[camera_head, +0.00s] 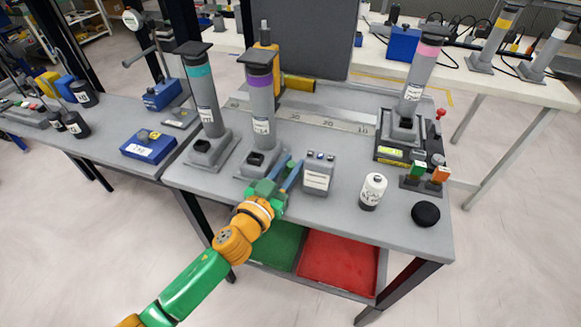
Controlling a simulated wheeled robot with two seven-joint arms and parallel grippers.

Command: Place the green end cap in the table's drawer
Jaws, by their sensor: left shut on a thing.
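My left gripper (286,172) has two blue fingers and is over the front of the table (335,215), beside the base of the purple-banded column. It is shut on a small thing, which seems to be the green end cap. The green of the gripper's own body makes its outline hard to tell. Under the tabletop is the table's drawer, with a green compartment (280,246) on the left and a red compartment (338,262) on the right. Both show from above below the table's front edge. My right gripper is not in view.
Teal-banded (205,105) and purple-banded (261,105) columns stand close behind my gripper. A grey box (318,173), white bottle (373,191) and black knob (425,214) stand to the right. A pink-banded column (412,85) stands at the back right.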

